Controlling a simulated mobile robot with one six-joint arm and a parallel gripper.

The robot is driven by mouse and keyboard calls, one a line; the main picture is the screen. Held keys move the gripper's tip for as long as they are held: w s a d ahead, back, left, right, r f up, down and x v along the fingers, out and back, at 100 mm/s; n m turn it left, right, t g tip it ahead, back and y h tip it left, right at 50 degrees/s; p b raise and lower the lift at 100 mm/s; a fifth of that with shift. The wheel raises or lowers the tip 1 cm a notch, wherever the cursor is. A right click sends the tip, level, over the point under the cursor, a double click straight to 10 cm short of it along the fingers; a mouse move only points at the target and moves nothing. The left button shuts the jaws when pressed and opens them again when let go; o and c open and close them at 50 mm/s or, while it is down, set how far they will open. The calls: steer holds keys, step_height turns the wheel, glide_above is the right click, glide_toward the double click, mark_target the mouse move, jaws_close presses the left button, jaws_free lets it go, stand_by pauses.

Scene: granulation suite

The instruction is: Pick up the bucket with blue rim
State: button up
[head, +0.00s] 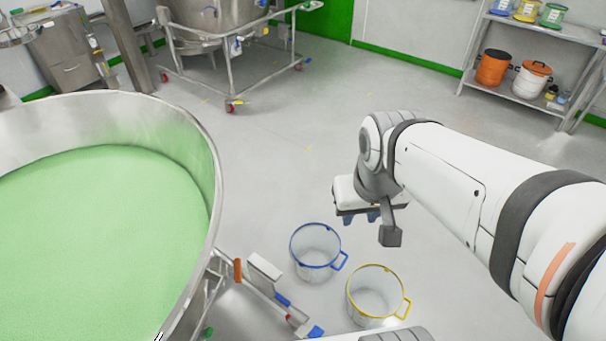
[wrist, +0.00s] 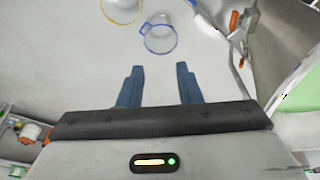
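The bucket with blue rim (head: 316,253) is a clear bucket standing upright on the floor, with a blue handle at its right side. In the wrist view the same bucket (wrist: 159,37) is ahead of my fingertips, near the top. My gripper (wrist: 159,68) is open, with its two blue fingers apart and nothing between them. In the head view my gripper (head: 362,218) is above the floor, up and to the right of the blue-rimmed bucket and apart from it. The fingers are partly hidden there.
A bucket with yellow rim (head: 375,291) stands close by, to the right of the blue one. A large steel vessel (head: 208,160) with green contents fills the left. A steel shelf (head: 520,97) holds more buckets at the back right. The mid-floor is clear.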

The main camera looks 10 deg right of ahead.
steer(key=m+g+b, duration=0.2)
steer(key=m+b, duration=1.8)
steer(key=b, duration=0.6)
glide_above(304, 263)
steer(key=s, duration=0.1)
step_height(304, 263, down, 55)
steer(key=f+m+b, duration=0.2)
steer(key=f, duration=0.6)
steer(key=w+f+m+b, duration=0.1)
steer(key=f+m+b, duration=0.1)
steer(key=f, duration=0.6)
steer(key=f+m+b, duration=0.2)
steer(key=f+b, duration=0.1)
steer(key=f, duration=0.6)
steer(key=shift+w+a+g, duration=0.3)
steer(key=f+b, duration=0.2)
steer(key=f, duration=0.3)
steer(key=shift+d+f+b, duration=0.15)
steer(key=shift+d+b, duration=0.15)
steer(key=shift+b, duration=0.1)
